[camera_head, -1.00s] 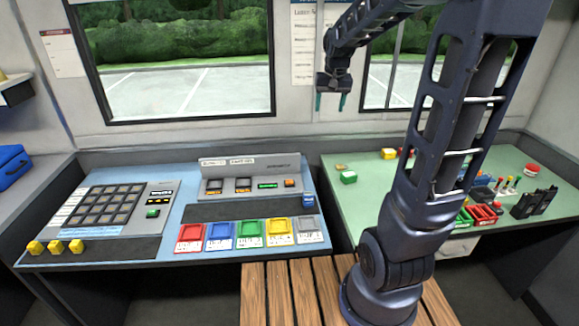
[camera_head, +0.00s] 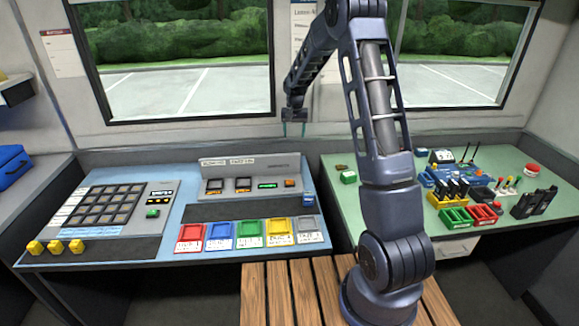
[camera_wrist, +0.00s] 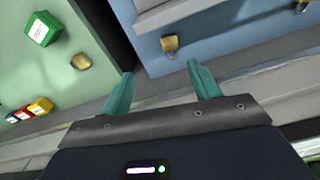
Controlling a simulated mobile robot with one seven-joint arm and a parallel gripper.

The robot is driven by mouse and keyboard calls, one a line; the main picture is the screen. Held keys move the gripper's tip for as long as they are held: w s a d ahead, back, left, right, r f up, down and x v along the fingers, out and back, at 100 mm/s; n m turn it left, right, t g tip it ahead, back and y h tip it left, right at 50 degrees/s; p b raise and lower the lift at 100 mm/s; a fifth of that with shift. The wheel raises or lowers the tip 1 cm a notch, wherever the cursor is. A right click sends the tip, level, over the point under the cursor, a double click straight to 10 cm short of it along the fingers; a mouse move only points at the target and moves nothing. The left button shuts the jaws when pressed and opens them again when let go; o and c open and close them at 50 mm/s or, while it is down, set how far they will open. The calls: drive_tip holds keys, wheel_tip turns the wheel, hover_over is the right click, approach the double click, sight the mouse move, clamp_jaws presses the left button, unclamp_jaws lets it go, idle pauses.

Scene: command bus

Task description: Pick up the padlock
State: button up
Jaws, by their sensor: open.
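My gripper (camera_head: 294,129) is open and empty, hanging above the gap between the blue desk and the green table. In the wrist view its two teal fingers (camera_wrist: 160,70) are spread, with nothing between them. A small brass-coloured block, apparently a padlock (camera_wrist: 170,44), lies on the blue surface just beyond the fingertips in that picture. I cannot make it out in the head view. A similar tan lump (camera_wrist: 81,61) lies on the green table near a green box; it shows small in the head view (camera_head: 341,167). Its exact kind is unclear.
A green box (camera_head: 348,177) stands on the green table (camera_head: 385,220). The blue desk (camera_head: 140,255) carries a raised grey console (camera_head: 250,178) and several coloured trays. Another brass piece (camera_wrist: 302,6) is cut off at the wrist view's edge. The window wall is close behind.

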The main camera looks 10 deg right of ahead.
drive_tip(key=w+f, duration=0.1)
drive_tip(key=f, duration=0.4)
drive_tip(key=w+a+f, duration=0.1)
drive_tip(key=f, duration=0.5)
drive_tip(key=w+f, duration=0.1)
drive_tip(key=f, duration=0.5)
drive_tip(key=shift+w+a+f, duration=0.15)
drive_tip(key=shift+a, duration=0.2)
drive_tip(key=shift+c, duration=0.4)
drive_tip(key=c, duration=1)
